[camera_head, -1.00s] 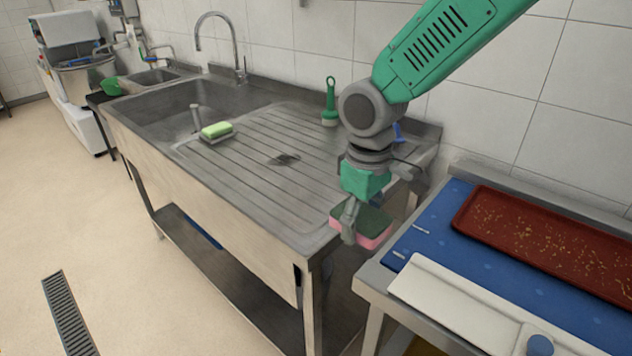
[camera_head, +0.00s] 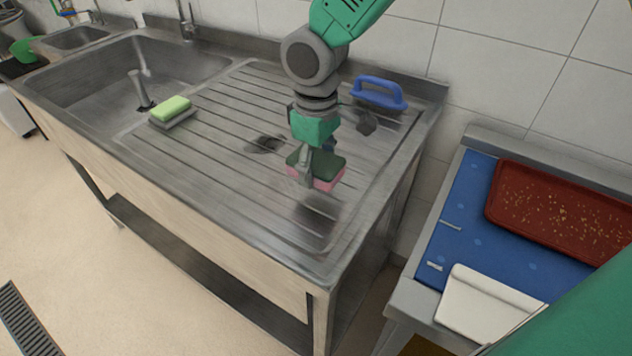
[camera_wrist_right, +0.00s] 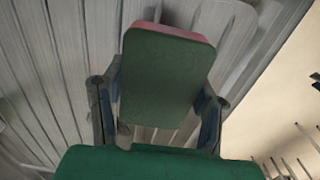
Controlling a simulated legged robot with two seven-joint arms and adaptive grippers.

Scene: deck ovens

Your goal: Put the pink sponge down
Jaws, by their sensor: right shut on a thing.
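The pink sponge (camera_head: 327,179) has a dark green scouring side facing up. My right gripper (camera_head: 306,168) is shut on it and holds it over the right part of the ribbed steel drainboard (camera_head: 228,185). A dark shadow lies on the drainboard below it; I cannot tell the exact height. In the right wrist view the sponge (camera_wrist_right: 166,75) sits between both fingers, green face toward the camera, with a pink edge at the top. My left gripper is not in view.
A green sponge (camera_head: 171,109) lies on a grey holder beside the sink basin. A blue-handled brush (camera_head: 379,92) stands at the back right of the drainboard. A table at right carries a blue mat (camera_head: 462,205), a red tray (camera_head: 560,212) and a white board (camera_head: 487,303).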

